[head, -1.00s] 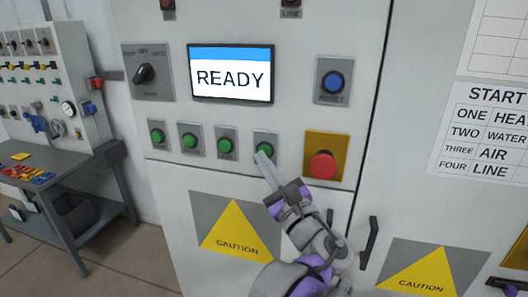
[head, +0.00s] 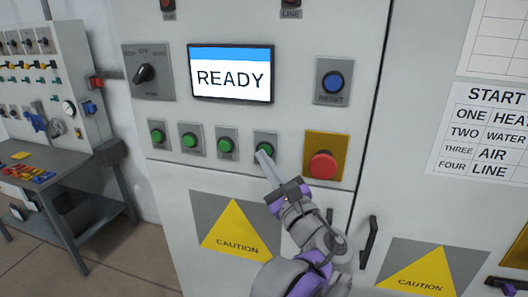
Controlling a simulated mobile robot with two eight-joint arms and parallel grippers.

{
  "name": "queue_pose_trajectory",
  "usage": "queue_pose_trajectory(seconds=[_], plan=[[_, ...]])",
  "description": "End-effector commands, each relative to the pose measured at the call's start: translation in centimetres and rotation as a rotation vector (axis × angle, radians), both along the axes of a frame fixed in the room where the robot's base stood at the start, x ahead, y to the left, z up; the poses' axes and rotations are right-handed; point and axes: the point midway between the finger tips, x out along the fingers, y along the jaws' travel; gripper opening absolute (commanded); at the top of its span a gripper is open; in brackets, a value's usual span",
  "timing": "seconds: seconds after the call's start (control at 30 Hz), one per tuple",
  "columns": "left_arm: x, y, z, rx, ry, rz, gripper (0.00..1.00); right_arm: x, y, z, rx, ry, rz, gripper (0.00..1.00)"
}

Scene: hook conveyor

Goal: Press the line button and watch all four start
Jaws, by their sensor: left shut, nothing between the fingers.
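A row of several green push buttons sits on the cabinet front: the first (head: 157,136), second (head: 190,140), third (head: 225,145) and fourth (head: 265,148). Their small labels are too blurred to read. My left gripper (head: 264,156) is shut and empty, with its fingertips in front of the fourth green button at the right end. The fingers cover its lower part. I cannot tell whether they touch or press it. The screen (head: 232,79) reads READY. The instruction sheet (head: 486,130) lists one heat, two water, three air, four line. My right gripper's fingers do not show.
A red mushroom button (head: 322,165) on a yellow plate is just right of my left gripper. A blue reset button (head: 333,82) and a rotary switch (head: 146,74) are higher. A door handle (head: 370,243) sticks out lower right. A workbench (head: 60,165) stands left.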

Motion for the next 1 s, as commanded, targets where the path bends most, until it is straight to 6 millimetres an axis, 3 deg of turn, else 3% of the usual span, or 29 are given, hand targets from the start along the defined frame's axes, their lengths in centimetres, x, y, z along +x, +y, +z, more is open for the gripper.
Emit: queue_pose_trajectory(seconds=[0.3,0.67,1.0], plan=[[-1.4,0.4,0.0,-0.001,0.000,-0.002,0.00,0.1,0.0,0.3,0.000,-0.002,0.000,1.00],[-1.6,0.5,0.0,0.000,0.000,-0.001,0.00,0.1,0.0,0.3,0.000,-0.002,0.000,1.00],[-4.7,1.4,0.1,0.000,0.000,-0.002,0.00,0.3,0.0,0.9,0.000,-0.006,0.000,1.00]])
